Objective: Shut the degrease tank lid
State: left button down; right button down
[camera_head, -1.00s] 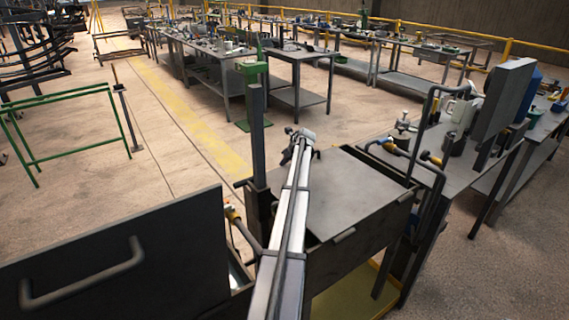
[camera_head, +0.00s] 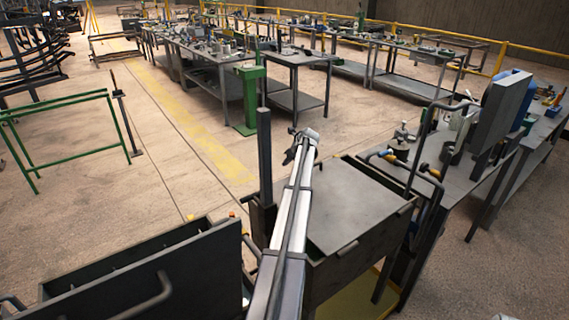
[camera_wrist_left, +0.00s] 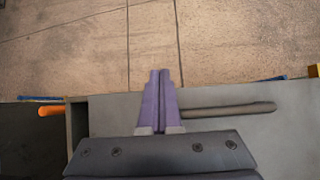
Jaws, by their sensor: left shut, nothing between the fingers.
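A dark grey tank (camera_head: 62,287) stands at the lower left of the head view. Its lid (camera_head: 205,262) stands raised on the near side, with a bar handle (camera_head: 150,300) on the face toward me. No label is readable on it. My left arm reaches from the bottom centre; its fingers cannot be made out in the head view. In the left wrist view my left gripper (camera_wrist_left: 159,76) is shut and empty, in front of a grey panel (camera_wrist_left: 245,135) with a dark bar (camera_wrist_left: 228,110) just to its right. Contact cannot be told. My right gripper is out of view.
A second tank with a flat closed cover (camera_head: 360,205) stands at centre, right of my arm. A dark post (camera_head: 265,160) rises beside it. A cluttered bench (camera_head: 455,187) is at the right. An orange rod (camera_wrist_left: 50,110) shows at left in the wrist view. Open floor lies beyond.

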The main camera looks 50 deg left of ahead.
pick_arm(q)
notch_tip(320, 180, up, 8)
jog(key=p, duration=0.6)
jog(key=shift+w+d+f, duration=0.15)
jog(key=d+f+n+t+h+b, duration=0.15)
jog(key=d+n, duration=0.25)
jog(key=d, duration=1.8)
jog(key=d+f+n+h+p, duration=0.1)
jog(key=d+f+n+h, duration=0.15)
jog(key=d, duration=1.95)
jog(key=s+d+f+n, duration=0.1)
jog(key=s+d+n, duration=0.2)
jog(key=s+d, duration=0.5)
jog(key=s+d+f+n+g+h+b, duration=0.1)
jog(key=s+d+n, duration=0.1)
jog(key=s+d, duration=0.6)
jog(key=s+d+f+n+g+h, duration=0.1)
jog(key=s+d+n, duration=0.2)
jog(key=s+d, duration=0.5)
jog(key=d, duration=0.8)
jog(key=shift+d+n+b, duration=0.3)
jog(key=shift+n+b, duration=0.05)
